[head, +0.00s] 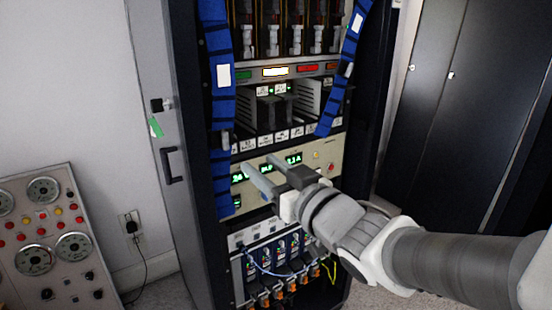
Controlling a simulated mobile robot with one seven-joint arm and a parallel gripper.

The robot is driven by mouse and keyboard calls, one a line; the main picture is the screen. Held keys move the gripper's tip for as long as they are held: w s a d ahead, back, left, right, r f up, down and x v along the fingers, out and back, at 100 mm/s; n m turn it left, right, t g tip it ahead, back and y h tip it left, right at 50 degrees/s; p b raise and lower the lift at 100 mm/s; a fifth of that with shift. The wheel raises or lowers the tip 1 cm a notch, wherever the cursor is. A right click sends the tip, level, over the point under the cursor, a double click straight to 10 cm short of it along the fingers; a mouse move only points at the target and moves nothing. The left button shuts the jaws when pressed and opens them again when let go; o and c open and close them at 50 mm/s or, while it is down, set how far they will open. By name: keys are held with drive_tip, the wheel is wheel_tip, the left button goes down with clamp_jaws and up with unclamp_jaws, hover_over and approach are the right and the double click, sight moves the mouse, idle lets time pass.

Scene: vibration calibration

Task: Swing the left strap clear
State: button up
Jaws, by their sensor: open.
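The left strap (219,103) is a blue band with dark cross-bars and a white label. It hangs down the left side of the rack's open front, from the top of the picture to about the height of the display panel. A second blue strap (346,68) slants down the right side of the rack. My gripper (268,168) is in front of the display panel, to the right of the left strap's lower part. Its two fingers are apart with nothing seen between them. Whether a finger touches the strap I cannot tell.
The equipment rack (180,120) holds display, module and cable rows. A grey gauge panel (45,240) stands at the lower left, near a wall outlet (131,224) with a plugged cord. Dark cabinets (440,110) stand at right. Bare wall lies left of the rack.

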drive_tip(key=shift+b+v, duration=1.3)
drive_tip(key=shift+v, duration=0.6)
drive_tip(key=shift+c, duration=0.3)
